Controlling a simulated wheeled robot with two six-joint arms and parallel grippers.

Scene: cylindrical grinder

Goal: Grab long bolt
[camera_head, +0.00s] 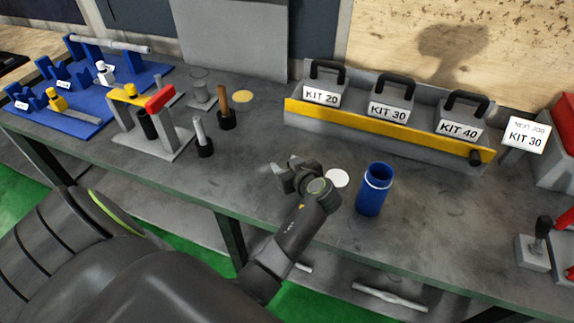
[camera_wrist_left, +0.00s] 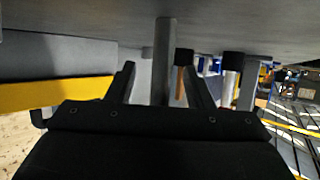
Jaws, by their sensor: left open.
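My left gripper (camera_head: 281,178) is low over the middle of the grey bench, open. In the left wrist view, which is upside down, a plain grey rod (camera_wrist_left: 165,62) stands on the bench between the two spread fingers, with gaps on both sides. It may be the long bolt; I cannot tell for sure. In the head view the gripper mostly hides that spot. Farther left stand a light grey rod in a black base (camera_head: 200,134) and a brown-handled piece in a black base (camera_head: 223,98). My right gripper is not in view.
A blue container (camera_head: 374,190) and a white disc (camera_head: 338,178) are right of the gripper. A yellow-edged rack (camera_head: 392,132) holds kit boxes behind. A stand with a red block (camera_head: 160,98) and a blue fixture board (camera_head: 88,124) are at left. The bench front is clear.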

